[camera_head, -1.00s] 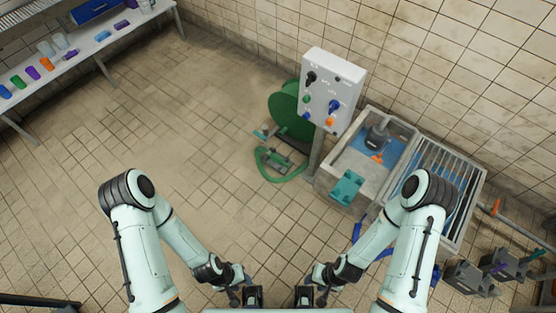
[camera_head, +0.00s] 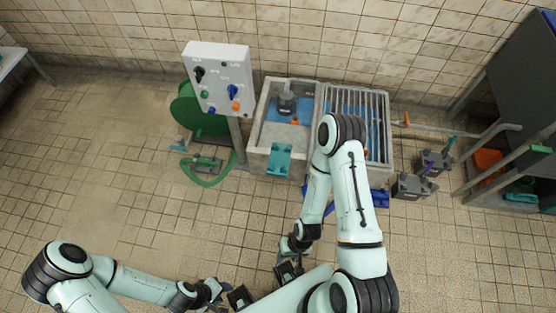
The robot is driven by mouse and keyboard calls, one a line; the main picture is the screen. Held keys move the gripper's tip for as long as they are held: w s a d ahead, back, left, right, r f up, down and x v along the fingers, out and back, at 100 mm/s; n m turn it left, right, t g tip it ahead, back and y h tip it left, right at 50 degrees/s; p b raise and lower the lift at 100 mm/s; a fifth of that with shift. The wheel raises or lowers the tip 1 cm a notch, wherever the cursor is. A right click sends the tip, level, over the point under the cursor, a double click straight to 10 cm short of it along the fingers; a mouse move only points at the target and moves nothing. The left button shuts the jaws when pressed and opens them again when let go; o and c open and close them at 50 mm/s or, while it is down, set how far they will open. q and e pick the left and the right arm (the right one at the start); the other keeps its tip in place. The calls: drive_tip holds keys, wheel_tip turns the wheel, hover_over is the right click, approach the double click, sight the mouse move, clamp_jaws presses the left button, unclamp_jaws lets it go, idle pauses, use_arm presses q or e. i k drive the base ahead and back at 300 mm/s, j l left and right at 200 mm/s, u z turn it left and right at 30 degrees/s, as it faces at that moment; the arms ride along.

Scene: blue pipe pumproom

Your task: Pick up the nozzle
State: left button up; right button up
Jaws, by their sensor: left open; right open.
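I cannot tell for certain which thing is the nozzle. A small grey and green piece (camera_head: 206,164) lies on the floor by the loop of green hose (camera_head: 214,181), below the green reel (camera_head: 193,112). Small purple and teal pieces also stand in grey holders (camera_head: 413,186) on the floor at the right; their shape is too small to read. My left gripper (camera_head: 240,298) is open at the bottom edge, well away from these things. My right gripper (camera_head: 289,271) is open near the bottom middle, also apart from them. Neither holds anything that I see.
A white control panel (camera_head: 218,62) stands on a post beside a stone basin (camera_head: 258,133) with a teal piece (camera_head: 279,159) on its front. A barred grate (camera_head: 357,105) adjoins it, partly behind my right arm. A dark rack (camera_head: 520,85) stands far right. The left floor is clear.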

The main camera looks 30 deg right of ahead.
sight(208, 162)
drive_tip(key=z, duration=0.3)
drive_tip(key=i+j+z, duration=0.15)
drive_tip(key=z, duration=0.25)
drive_tip(key=i+j+z, duration=0.2)
drive_tip(key=z, duration=0.15)
drive_tip(key=i+j+z, duration=0.15)
drive_tip(key=z, duration=0.25)
drive_tip(key=i+j, duration=0.15)
drive_tip(key=j, duration=0.2)
drive_tip(key=i+j+z, duration=0.1)
drive_tip(key=j, duration=0.2)
drive_tip(key=i+j, duration=0.15)
drive_tip(key=j, duration=0.2)
drive_tip(key=i+j+z, duration=0.1)
drive_tip(key=j, duration=0.25)
drive_tip(key=i+j, duration=0.1)
drive_tip(key=j, duration=0.25)
drive_tip(key=l+z, duration=0.05)
